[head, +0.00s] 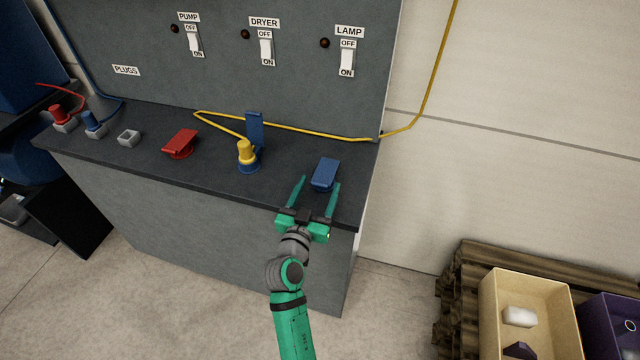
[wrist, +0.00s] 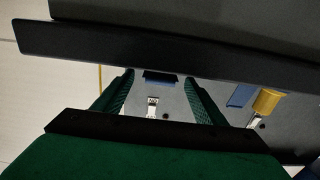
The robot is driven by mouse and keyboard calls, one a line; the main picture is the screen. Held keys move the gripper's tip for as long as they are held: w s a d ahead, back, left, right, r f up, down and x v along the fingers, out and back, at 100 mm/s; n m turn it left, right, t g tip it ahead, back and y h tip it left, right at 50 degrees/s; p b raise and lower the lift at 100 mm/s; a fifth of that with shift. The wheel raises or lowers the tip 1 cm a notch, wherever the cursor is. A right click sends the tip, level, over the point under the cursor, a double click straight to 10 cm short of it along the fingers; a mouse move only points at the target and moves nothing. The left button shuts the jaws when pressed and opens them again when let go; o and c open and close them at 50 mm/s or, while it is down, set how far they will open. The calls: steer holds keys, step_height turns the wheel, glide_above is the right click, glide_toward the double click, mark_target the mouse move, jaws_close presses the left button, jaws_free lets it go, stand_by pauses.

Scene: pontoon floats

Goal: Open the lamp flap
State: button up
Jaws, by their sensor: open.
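The lamp flap (head: 326,172) is a blue lid lying down near the right end of the dark counter, below the LAMP switch (head: 347,59). My gripper (head: 320,183) is open, reaching in from the counter's front edge. Its fingertips show to the left and right of the flap's near part; I cannot tell whether they touch it. In the wrist view a dark blue edge of the lamp flap (wrist: 160,77) shows between the two green fingers, partly hidden by the dark counter edge.
Left along the counter (head: 215,188) are a raised blue flap (head: 255,127) with a yellow plug (head: 246,152), a closed red flap (head: 181,142), an empty grey socket (head: 129,138), and blue and red plugs. A yellow cable (head: 310,133) runs behind. Bins (head: 525,320) stand on a pallet at right.

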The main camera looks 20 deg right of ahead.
mark_target(325, 172)
steer(key=shift+x, duration=0.95)
steer(key=c, duration=1.5)
